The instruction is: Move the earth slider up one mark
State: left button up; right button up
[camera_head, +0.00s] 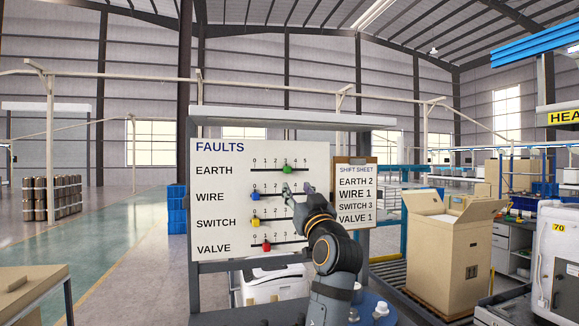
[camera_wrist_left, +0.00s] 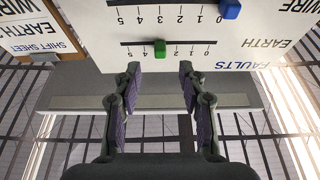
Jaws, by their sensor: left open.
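The green earth slider (camera_head: 287,170) is at about mark 3 on the top row of the white FAULTS board (camera_head: 215,180). My left gripper (camera_head: 298,189) is open and empty, just below the earth row, in front of the right part of the wire scale. In the upside-down left wrist view, the green slider (camera_wrist_left: 160,48) lies beyond the fingertips (camera_wrist_left: 160,72), lined up with the gap between them and not touched. The blue wire slider (camera_head: 255,197) is at 0, the yellow switch slider (camera_head: 255,222) at 0, the red valve slider (camera_head: 266,246) at 1.
A clipboard shift sheet (camera_head: 356,190) right of the board reads EARTH 2, WIRE 1, SWITCH 3, VALVE 1. A grey shelf (camera_head: 290,119) tops the board's frame. A large cardboard box (camera_head: 440,255) stands to the right. The space directly before the earth row looks clear.

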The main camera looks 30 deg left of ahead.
aim_at(289, 171)
pick_arm(q)
jog(key=p+x, duration=0.2)
jog(key=x, duration=0.1)
jog(key=p+x, duration=0.2)
jog(key=x, duration=0.1)
jog(key=p+x, duration=0.2)
jog(key=x, duration=0.1)
jog(key=shift+s+r+p, duration=0.1)
jog(key=shift+r+p, duration=0.25)
jog(key=shift+r, duration=0.1)
jog(key=shift+s+d+r, duration=0.15)
jog(key=shift+d+r, duration=0.05)
jog(key=shift+d, duration=0.15)
jog(key=shift+a+f, duration=0.2)
jog(key=shift+a, duration=0.05)
jog(key=c, duration=0.5)
grip_shut()
jog(key=shift+w, duration=0.2)
